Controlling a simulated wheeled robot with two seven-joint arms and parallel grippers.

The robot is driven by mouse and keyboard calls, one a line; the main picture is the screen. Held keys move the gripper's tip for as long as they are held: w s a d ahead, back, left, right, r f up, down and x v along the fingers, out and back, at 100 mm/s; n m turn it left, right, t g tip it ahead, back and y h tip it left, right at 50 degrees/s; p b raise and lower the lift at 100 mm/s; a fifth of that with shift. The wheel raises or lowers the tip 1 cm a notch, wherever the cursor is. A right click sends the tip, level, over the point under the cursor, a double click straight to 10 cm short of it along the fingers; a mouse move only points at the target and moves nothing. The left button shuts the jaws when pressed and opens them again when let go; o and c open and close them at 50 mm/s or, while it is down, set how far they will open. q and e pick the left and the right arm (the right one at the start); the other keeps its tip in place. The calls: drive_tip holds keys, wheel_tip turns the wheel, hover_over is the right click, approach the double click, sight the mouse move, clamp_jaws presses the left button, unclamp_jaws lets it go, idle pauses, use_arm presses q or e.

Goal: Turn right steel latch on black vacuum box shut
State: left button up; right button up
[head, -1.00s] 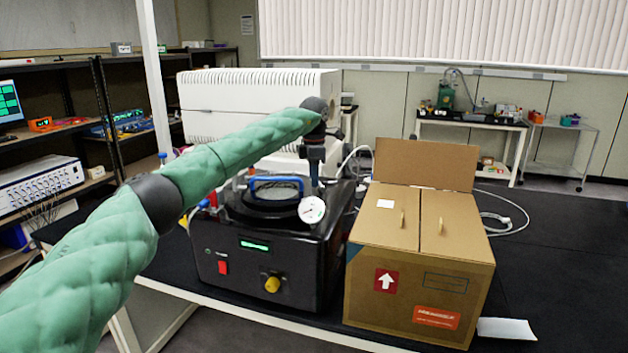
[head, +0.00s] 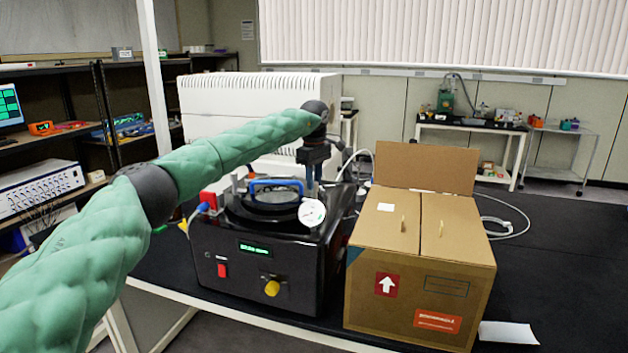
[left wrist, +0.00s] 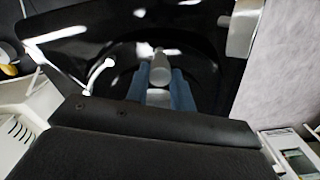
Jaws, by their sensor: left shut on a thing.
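The black vacuum box (head: 300,290) stands on the dark table, with a round lid and a blue handle (head: 275,182) on top. A white dial gauge (head: 312,212) sits at its front right. My left gripper (head: 312,186) points down at the right side of the lid, just behind the gauge. In the left wrist view its blue fingers (left wrist: 161,88) are closed around a pale steel piece, the right latch (left wrist: 159,70). The latch's exact angle is hard to tell. In the head view the fingers and gauge hide most of it. My right gripper is out of view.
A cardboard box (head: 420,270) with a raised back flap stands close to the right of the vacuum box. A large white ribbed unit (head: 250,110) stands behind. A white paper (head: 508,332) lies at the front right.

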use_arm(q)
drive_tip(key=shift+r+m, duration=0.1)
drive_tip(key=shift+m, duration=0.4)
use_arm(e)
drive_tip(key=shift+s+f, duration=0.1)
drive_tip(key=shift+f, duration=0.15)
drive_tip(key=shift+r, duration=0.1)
use_arm(q)
drive_tip(key=o, duration=1)
drive_tip(key=shift+r, duration=0.2)
wheel_tip(320, 180, up, 7)
drive_tip(key=shift+r+b, duration=0.15)
drive_tip(key=shift+b, duration=0.9)
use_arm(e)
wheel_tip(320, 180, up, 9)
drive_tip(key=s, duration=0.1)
use_arm(q)
drive_tip(key=shift+w, duration=0.1)
